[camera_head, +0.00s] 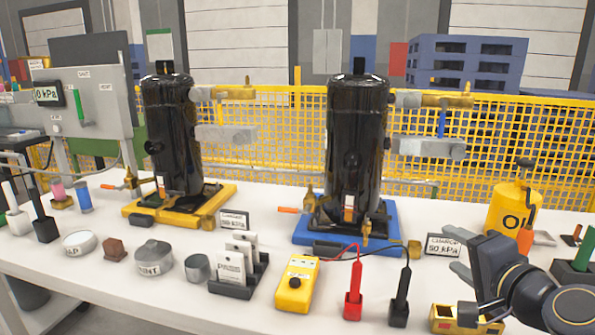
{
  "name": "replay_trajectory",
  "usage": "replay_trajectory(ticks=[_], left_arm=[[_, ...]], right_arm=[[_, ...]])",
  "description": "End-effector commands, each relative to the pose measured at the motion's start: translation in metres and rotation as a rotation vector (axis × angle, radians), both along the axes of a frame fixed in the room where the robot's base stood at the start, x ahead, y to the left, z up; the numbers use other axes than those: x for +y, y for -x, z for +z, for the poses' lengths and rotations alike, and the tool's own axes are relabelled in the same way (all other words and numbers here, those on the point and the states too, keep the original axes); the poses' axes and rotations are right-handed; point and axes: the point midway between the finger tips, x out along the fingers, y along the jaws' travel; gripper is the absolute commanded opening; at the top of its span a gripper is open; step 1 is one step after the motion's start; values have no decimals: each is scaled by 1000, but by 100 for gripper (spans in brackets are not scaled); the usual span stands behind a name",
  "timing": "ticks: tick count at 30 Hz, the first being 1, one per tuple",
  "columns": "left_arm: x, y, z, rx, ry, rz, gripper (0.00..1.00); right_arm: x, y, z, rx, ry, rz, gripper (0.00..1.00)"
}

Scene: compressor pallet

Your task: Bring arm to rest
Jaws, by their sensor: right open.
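My right gripper (462,262) is at the lower right, with its arm coming in from the right edge. Its fingers are apart and nothing shows between them. It is over the front right part of the white table (130,290), in front of the yellow oil can (508,208) and right of the black probe (401,297). I cannot tell how high it is above the table. My left gripper is not in view.
Two black compressors stand behind, one on a yellow pallet (212,210) and one on a blue pallet (385,230). A yellow meter (296,285), a red probe (353,290) and several tins line the front. A small yellow box (443,318) is near my gripper. Yellow mesh fencing (285,135) runs behind.

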Motion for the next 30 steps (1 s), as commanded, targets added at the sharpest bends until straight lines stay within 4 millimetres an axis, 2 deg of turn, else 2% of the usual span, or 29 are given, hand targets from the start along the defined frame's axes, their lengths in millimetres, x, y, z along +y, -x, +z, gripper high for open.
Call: replay_trajectory(ticks=[6, 9, 15, 20, 21, 22, 30], left_arm=[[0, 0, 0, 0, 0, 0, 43], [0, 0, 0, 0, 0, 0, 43], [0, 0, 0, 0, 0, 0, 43], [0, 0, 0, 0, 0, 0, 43], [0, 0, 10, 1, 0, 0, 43], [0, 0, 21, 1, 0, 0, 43], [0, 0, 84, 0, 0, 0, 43]], right_arm=[[39, 72, -73, 175, 291, 270, 55], [51, 109, -110, 264, 418, 396, 55], [61, 169, -167, 410, 600, 590, 55], [62, 212, -203, 511, 711, 718, 55], [61, 217, -197, 526, 725, 735, 55], [61, 215, -184, 522, 721, 731, 55], [61, 214, -120, 520, 717, 728, 55]])
